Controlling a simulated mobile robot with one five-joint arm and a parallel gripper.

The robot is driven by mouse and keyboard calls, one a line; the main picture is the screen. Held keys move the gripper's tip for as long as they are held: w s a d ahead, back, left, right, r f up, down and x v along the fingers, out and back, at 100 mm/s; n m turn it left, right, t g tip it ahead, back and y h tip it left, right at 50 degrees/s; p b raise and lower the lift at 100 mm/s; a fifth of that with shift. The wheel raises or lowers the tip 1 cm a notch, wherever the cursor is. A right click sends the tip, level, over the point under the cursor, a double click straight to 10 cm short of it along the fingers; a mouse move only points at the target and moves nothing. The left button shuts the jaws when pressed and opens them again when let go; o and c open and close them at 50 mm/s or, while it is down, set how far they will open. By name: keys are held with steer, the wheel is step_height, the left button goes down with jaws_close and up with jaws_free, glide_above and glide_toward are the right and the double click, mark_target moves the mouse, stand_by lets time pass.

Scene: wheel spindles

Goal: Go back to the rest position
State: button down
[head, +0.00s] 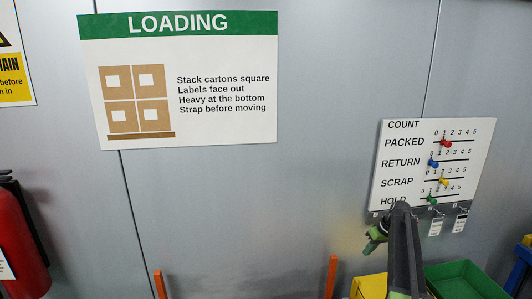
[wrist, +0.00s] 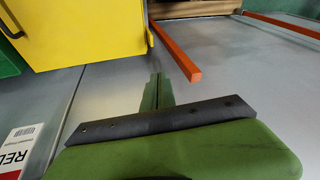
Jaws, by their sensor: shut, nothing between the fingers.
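My gripper shows in the wrist view (wrist: 157,80) with its green fingers together and nothing between them. In the head view my dark arm rises at the lower right, and the green gripper (head: 375,240) is at its upper end, just below the lower left corner of the count board (head: 480,150). I cannot tell from this view whether it touches the board. The board carries red, blue, yellow and green sliders on separate rows.
A yellow bin (head: 370,287) and a green bin (head: 465,278) are below the board; the yellow bin also shows in the wrist view (wrist: 90,30). Orange bars (head: 331,275) (wrist: 180,52) stick out nearby. A red extinguisher (head: 15,240) is at far left. A loading sign (head: 200,60) hangs on the wall.

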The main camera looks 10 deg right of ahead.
steer(key=s+a+n+g, duration=0.1)
steer(key=s+a, duration=0.2)
steer(key=a, duration=0.7)
steer(key=s+a+f+n, duration=0.1)
steer(key=s+a, duration=0.1)
steer(key=a, duration=0.8)
steer(key=s+a+n+g, duration=0.1)
steer(key=s+a, duration=0.2)
steer(key=a, duration=0.8)
steer(key=s+a+m+h, duration=0.1)
steer(key=s+a, duration=0.7)
steer(key=s, duration=0.2)
steer(key=s+d+m+g+h, duration=0.1)
steer(key=s+d+m, duration=0.1)
steer(key=s, duration=0.3)
steer(key=shift+s+d+f+m+h, duration=0.2)
steer(key=shift+s+f+m+h, duration=0.1)
steer(key=shift+m, duration=0.6)
steer(key=shift+s, duration=0.1)
